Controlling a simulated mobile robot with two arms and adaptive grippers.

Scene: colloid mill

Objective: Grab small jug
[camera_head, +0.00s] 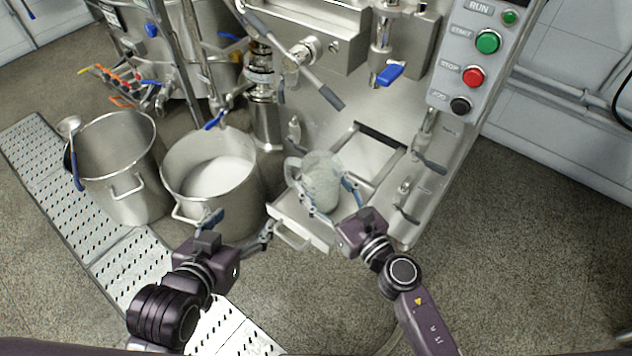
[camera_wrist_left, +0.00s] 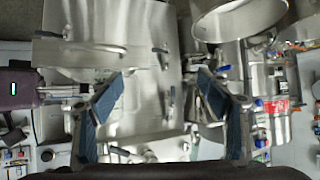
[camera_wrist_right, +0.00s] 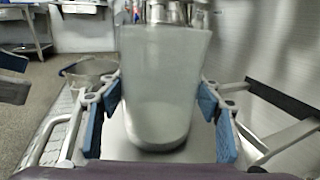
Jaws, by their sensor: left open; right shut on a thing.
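The small jug (camera_head: 321,182) is translucent and whitish, with a handle at its left in the head view. It stands upright over the small steel drawer tray (camera_head: 288,209) of the mill. My right gripper (camera_head: 335,200) is shut on the jug, with its blue finger pads on either side of it. In the right wrist view the jug (camera_wrist_right: 165,85) fills the middle between the pads. I cannot tell whether its base touches the tray. My left gripper (camera_head: 240,226) is open and empty, just left of the tray. Its pads show wide apart in the left wrist view (camera_wrist_left: 160,100).
A steel pot with white contents (camera_head: 178,187) stands left of the tray. Another steel pot (camera_head: 122,190) with a ladle stands further left. The control panel (camera_head: 476,60) and the mill body lie behind. A perforated metal walkway (camera_head: 105,255) runs at left; floor at right is clear.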

